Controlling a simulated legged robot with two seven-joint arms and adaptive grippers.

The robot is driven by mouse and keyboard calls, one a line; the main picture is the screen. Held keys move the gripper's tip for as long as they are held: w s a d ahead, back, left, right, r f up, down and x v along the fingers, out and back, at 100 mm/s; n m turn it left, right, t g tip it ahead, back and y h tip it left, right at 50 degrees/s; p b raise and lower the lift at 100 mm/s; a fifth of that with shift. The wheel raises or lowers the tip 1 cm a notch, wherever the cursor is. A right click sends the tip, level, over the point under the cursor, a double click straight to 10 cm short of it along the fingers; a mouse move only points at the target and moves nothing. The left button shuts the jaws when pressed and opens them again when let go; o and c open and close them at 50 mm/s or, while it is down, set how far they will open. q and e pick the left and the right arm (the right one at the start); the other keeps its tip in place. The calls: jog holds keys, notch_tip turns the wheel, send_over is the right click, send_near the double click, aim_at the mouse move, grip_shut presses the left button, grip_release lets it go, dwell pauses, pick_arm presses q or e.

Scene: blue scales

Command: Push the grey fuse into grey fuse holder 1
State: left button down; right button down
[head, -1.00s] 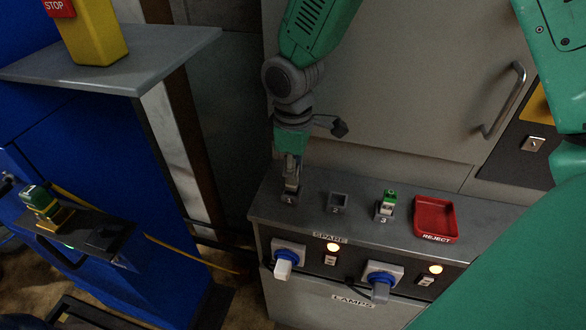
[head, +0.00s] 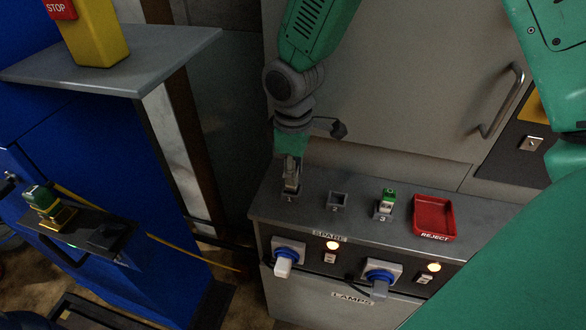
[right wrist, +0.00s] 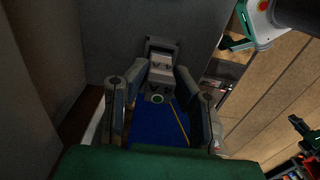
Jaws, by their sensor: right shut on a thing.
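My right gripper (head: 291,168) points down at the left end of the grey panel top, over grey fuse holder 1 (head: 289,198). It is shut on the grey fuse (head: 291,185), which is mostly hidden by the fingers. In the right wrist view the fuse (right wrist: 161,70) shows as a grey block between the fingertips. The fuse is at the holder, but I cannot tell how deep it sits. My left gripper is not in view.
Empty holder 2 (head: 338,201) and holder 3 (head: 385,207), with a green-topped fuse, stand to the right. Beyond is the red reject tray (head: 434,216). Plugs (head: 288,252) and lit lamps (head: 333,245) are on the front face. A blue cabinet stands left.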

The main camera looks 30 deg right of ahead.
jog(key=shift+f+b, duration=0.35)
jog(key=shift+f, duration=0.55)
jog(key=c, duration=1.3)
grip_release()
jog(key=shift+r, duration=0.1)
notch_tip(320, 180, up, 12)
jog(key=shift+f, duration=0.15)
